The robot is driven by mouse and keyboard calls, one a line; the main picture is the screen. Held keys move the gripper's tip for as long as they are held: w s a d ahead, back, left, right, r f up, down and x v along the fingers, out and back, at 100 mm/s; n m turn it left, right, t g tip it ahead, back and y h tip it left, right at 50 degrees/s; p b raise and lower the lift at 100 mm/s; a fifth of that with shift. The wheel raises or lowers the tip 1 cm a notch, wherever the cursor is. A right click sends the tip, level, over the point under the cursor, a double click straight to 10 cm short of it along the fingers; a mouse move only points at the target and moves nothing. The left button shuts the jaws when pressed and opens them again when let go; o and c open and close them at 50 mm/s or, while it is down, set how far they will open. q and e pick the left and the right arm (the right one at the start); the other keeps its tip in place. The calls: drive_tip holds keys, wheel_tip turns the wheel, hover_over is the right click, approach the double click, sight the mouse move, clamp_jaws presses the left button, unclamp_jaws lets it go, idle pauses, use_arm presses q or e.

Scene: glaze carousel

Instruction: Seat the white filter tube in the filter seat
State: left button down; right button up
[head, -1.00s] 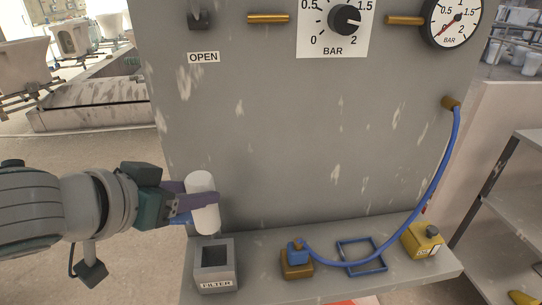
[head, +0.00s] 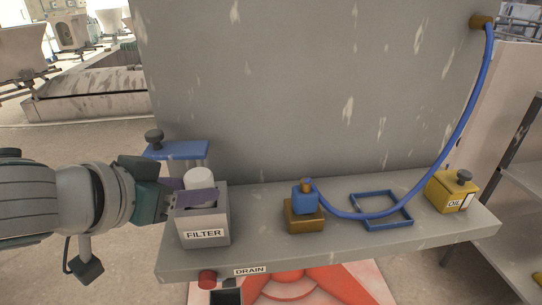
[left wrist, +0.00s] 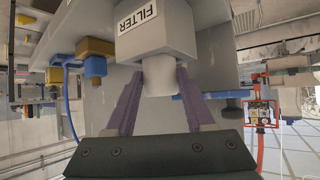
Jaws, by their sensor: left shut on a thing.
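The white filter tube (head: 200,184) stands about upright at the grey filter seat (head: 206,234), a square box labelled FILTER. Its upper part shows above the box rim. Its lower part is hidden by the box, so I cannot tell how deep it sits. My left gripper (head: 195,196) is shut on the tube, with its purple fingers just at the rim. In the left wrist view the tube (left wrist: 160,84) shows between the two fingers, in line with the seat (left wrist: 155,38). My right gripper is not in view.
Along the ledge stand a blue coupling (head: 305,200) on a brass block, a blue square frame (head: 382,211) and a yellow OIL box (head: 452,191). A blue hose (head: 452,135) hangs at the right. A blue lid (head: 177,150) with a black knob is behind the seat.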

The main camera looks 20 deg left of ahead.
use_arm(q)
drive_tip(key=shift+f, duration=0.1)
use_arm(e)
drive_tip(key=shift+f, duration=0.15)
use_arm(q)
drive_tip(key=shift+f, duration=0.1)
drive_tip(key=shift+c, duration=1.4)
unclamp_jaws()
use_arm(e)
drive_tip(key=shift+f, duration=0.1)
